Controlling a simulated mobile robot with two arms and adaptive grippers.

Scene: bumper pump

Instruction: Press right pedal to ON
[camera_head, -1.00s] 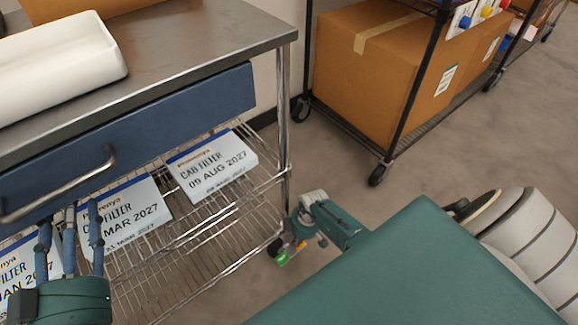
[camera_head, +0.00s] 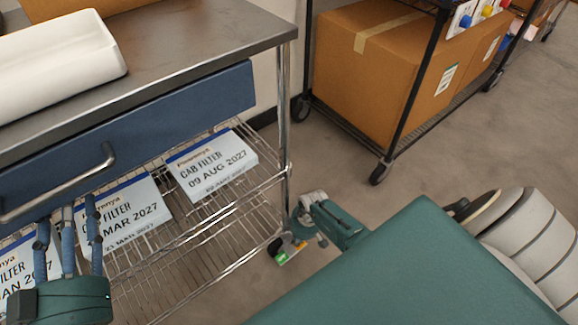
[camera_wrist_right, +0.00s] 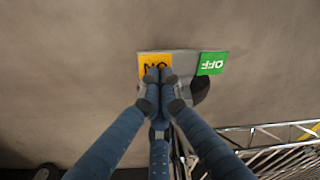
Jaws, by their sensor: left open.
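The pedal unit shows in the right wrist view with an orange ON label (camera_wrist_right: 150,62) on its left and a green OFF label (camera_wrist_right: 212,63) on its right. A dark rounded part (camera_wrist_right: 201,89) lies below the OFF side. My right gripper (camera_wrist_right: 158,74) has its fingertips together over the lower part of the ON label; I cannot tell whether they touch it. In the head view the green label (camera_head: 289,256) shows small on the floor beside the rack, close to my right gripper. My left gripper (camera_head: 69,207) is open and empty before the drawer.
A metal table (camera_head: 190,40) with a blue drawer (camera_head: 190,107) stands at left. Its wire shelf (camera_head: 205,225) holds several cab filter boxes (camera_head: 212,165). A wheeled rack with cardboard boxes (camera_head: 375,75) stands behind. Floor (camera_head: 480,140) at right is clear.

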